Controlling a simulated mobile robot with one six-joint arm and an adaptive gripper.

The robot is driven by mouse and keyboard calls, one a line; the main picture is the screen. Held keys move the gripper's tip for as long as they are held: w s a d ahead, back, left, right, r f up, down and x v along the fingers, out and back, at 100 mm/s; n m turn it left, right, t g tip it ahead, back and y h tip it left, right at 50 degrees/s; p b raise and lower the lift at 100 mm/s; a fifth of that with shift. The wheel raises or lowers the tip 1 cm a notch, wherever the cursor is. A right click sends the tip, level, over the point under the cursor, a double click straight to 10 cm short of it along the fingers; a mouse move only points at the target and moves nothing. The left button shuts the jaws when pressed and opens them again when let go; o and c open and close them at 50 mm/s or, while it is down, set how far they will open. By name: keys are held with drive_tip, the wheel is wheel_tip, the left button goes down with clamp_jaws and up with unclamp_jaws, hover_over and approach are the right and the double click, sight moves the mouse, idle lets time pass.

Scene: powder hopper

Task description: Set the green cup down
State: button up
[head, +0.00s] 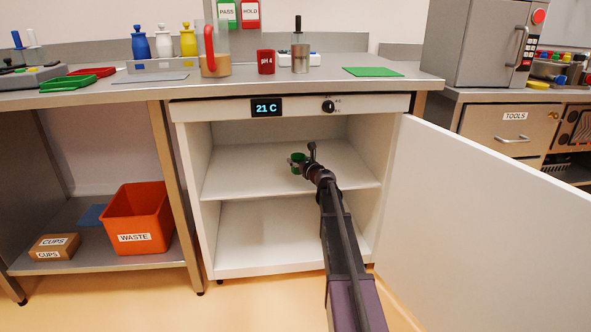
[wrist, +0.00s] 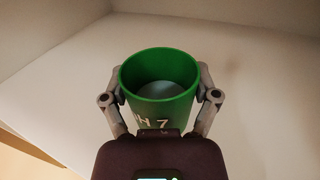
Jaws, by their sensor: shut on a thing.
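The green cup (wrist: 158,100) is upright between the fingers of my gripper (wrist: 160,97) in the wrist view. My gripper is shut on its sides. Part of its white lettering shows, ending in a 7, and its inside looks pale at the bottom. In the head view the cup (head: 298,163) and my gripper (head: 300,161) are inside the open white cabinet, over the upper shelf (head: 240,178). Whether the cup's base touches the shelf cannot be told; my gripper hides its lower part in the wrist view.
The cabinet door (head: 490,210) stands wide open at the right. The upper shelf is bare around the cup. A lower shelf (head: 260,235) is empty. On the counter above are a red pH 4 cup (head: 266,62), a steel cup (head: 300,58) and a green mat (head: 372,72).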

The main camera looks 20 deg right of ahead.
drive_tip(key=shift+f+b, duration=1.75)
drive_tip(key=shift+b, duration=0.05)
drive_tip(key=shift+f, duration=0.15)
drive_tip(key=o, duration=1)
drive_tip(key=shift+r, duration=0.2)
drive_tip(key=s+d, duration=0.1)
drive_tip(key=s, duration=1.1)
drive_tip(key=shift+d, duration=0.25)
